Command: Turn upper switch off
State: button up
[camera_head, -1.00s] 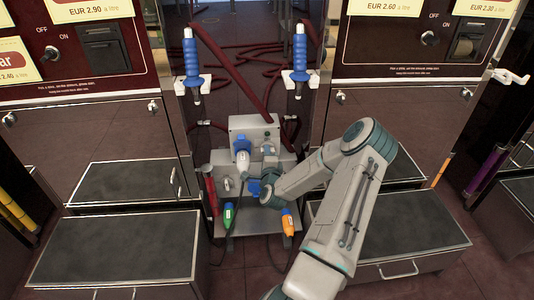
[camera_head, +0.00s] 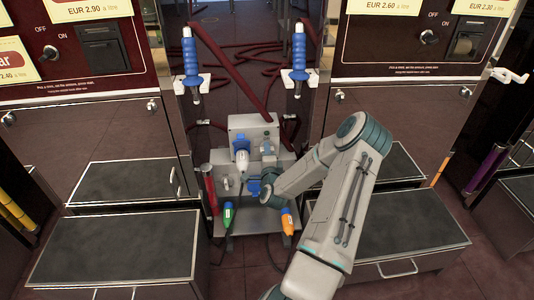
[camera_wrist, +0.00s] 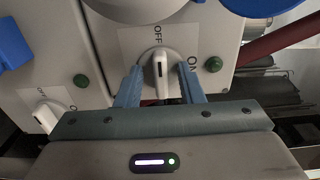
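A white rotary switch (camera_wrist: 161,72) is in the middle of the wrist view, on a pale panel with an OFF label above it and an ON label to its right. Its narrow handle stands upright in the picture, its upper end toward OFF. The two blue fingers of my gripper (camera_wrist: 160,88) are apart, one on each side of the handle; I see a gap on both sides. A second white switch (camera_wrist: 45,116) is lower left, partly hidden by my gripper. In the head view my gripper (camera_head: 268,189) is at the grey pump unit (camera_head: 240,124), mostly hidden by my arm.
Green buttons (camera_wrist: 214,64) sit beside the switches. A blue-and-white connector (camera_head: 241,152) is on the unit's front; green (camera_head: 228,214) and orange (camera_head: 287,222) nozzles hang below. Dark-topped steps (camera_head: 115,250) flank the unit. Blue-handled nozzles (camera_head: 190,60) hang above.

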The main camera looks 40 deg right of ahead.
jog(key=shift+a, duration=0.1)
jog(key=p+v, duration=0.3)
jog(key=v, duration=1)
jog(key=shift+s, duration=0.35)
jog(key=shift+a, duration=0.15)
jog(key=w+a+r+n+g+y+p, duration=0.2)
jog(key=a+r+n+y+p, duration=0.15)
jog(key=r+n+p, duration=0.35)
jog(key=w+a+r+n+g+y+p, duration=0.1)
jog(key=a+r+n+g+y+p, duration=0.15)
jog(key=a+r+n, duration=0.4)
jog(key=w+a+r+n+g+y+p, duration=0.25)
jog(key=r+p, duration=0.35)
jog(key=r, duration=0.3)
jog(key=s+a+r+n+g+p, duration=0.1)
jog(key=s+a+r+n+p, duration=0.1)
jog(key=s+a+r+p, duration=0.2)
jog(key=s+a+r+n+g+p, duration=0.2)
jog(key=s+a+r+p, duration=0.3)
jog(key=s+r, duration=0.4)
jog(key=s+a+r+n+g+y+p, duration=0.1)
jog(key=s+a+r+n+p, duration=0.3)
jog(key=r, duration=1.3)
jog(key=s+a+g+p, duration=0.1)
jog(key=s, duration=0.2)
jog(key=shift+s+r+p, duration=0.35)
jog(key=shift+r, duration=0.05)
